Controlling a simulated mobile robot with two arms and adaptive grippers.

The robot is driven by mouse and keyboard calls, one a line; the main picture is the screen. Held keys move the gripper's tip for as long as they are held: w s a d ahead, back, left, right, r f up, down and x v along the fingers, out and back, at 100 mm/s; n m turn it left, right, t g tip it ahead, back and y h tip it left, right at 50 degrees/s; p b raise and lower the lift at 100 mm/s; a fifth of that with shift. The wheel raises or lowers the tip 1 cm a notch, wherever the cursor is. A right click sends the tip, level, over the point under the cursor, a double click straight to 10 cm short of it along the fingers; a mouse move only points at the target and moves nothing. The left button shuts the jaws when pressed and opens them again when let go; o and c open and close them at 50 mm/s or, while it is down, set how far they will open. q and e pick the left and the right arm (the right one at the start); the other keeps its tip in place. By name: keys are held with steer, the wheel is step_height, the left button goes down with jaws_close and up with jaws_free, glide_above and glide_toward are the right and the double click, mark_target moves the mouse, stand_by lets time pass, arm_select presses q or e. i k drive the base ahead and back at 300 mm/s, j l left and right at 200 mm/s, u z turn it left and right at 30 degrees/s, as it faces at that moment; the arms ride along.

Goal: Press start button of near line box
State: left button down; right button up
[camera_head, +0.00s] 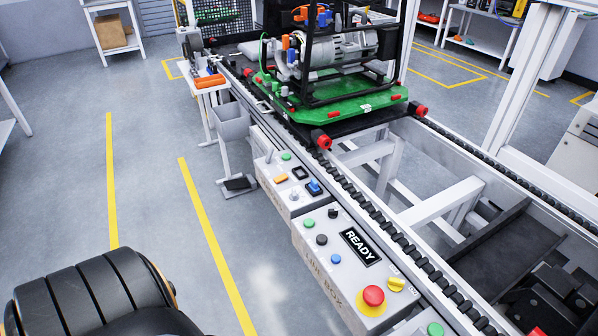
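The near line box (296,240) is a light grey box on the conveyor's left side, lettered "LINE BOX" on its side. Its top has a green button (308,223), black controls (321,239), a blue button (335,258) and a black "READY" plate (360,246). A red mushroom button (373,295) on a yellow base and a yellow control (396,284) sit at its near end. Another green button (435,329) shows at the bottom edge; I cannot tell whether it belongs to this box. No label naming start is readable. Neither gripper is in view; only a dark ribbed part, apparently mine, shows at lower left.
A farther control box (270,190) stands beyond the near one. A green pallet (345,108) with a machine in a black frame sits on the conveyor (400,240). A grey bin (232,122) stands left of the line. The floor with yellow lines (215,250) is clear at left.

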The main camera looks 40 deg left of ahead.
mark_target(309, 223)
steer(key=i+j, duration=0.1)
steer(key=j, duration=1)
steer(key=i+j, duration=0.15)
steer(key=j, duration=1)
steer(key=i+z, duration=0.05)
steer(key=i, duration=0.05)
